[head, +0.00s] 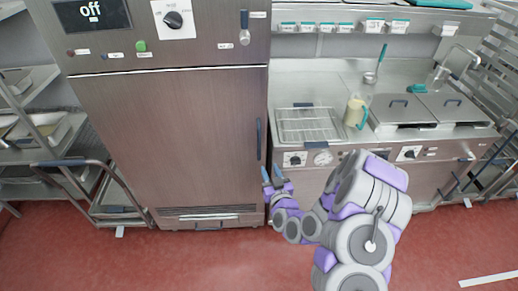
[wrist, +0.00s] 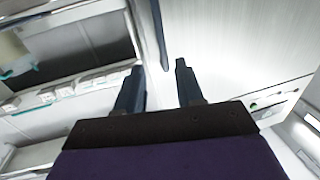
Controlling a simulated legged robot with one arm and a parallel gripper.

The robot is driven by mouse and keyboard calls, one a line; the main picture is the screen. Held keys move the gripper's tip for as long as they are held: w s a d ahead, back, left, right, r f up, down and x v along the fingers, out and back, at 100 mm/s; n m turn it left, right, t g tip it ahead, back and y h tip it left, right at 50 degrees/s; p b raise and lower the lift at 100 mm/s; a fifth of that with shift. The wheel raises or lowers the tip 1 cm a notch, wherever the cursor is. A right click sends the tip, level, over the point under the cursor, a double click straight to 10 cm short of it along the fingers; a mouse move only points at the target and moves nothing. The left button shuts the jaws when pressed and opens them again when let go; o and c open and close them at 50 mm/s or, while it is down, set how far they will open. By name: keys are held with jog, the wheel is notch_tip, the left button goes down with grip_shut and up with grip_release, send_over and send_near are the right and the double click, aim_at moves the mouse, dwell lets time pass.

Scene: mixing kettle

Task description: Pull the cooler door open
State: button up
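The cooler (head: 175,130) is a tall brushed-metal cabinet on the left of the head view, and its door looks shut. A dark vertical handle (head: 259,139) is on the door's right edge. My gripper (head: 272,172) is just below and slightly right of the handle, with its fingers pointing up. In the wrist view my gripper (wrist: 160,70) is open, with nothing between its two dark fingers. A dark bar (wrist: 160,35), seemingly the handle, shows beyond the fingertips, apart from them. The pale door surface (wrist: 215,40) fills the upper right there.
A control panel reading "off" (head: 91,13) is above the door. A counter with a tray (head: 307,124), a pitcher (head: 356,110) and lidded wells (head: 402,108) stands right of the cooler. A metal cart (head: 110,190) is at left. The red floor (head: 150,265) in front is clear.

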aim_at(259, 145)
jog(key=w+a+b, duration=0.1)
jog(key=w, duration=0.4)
jog(key=w+a+b, duration=0.1)
jog(key=w+b, duration=0.1)
jog(key=w, duration=0.3)
jog(key=w+a+b, duration=0.1)
jog(key=w+b, duration=0.1)
jog(key=w, duration=0.3)
jog(key=shift+a, duration=0.1)
jog(key=shift+c, duration=0.5)
grip_shut()
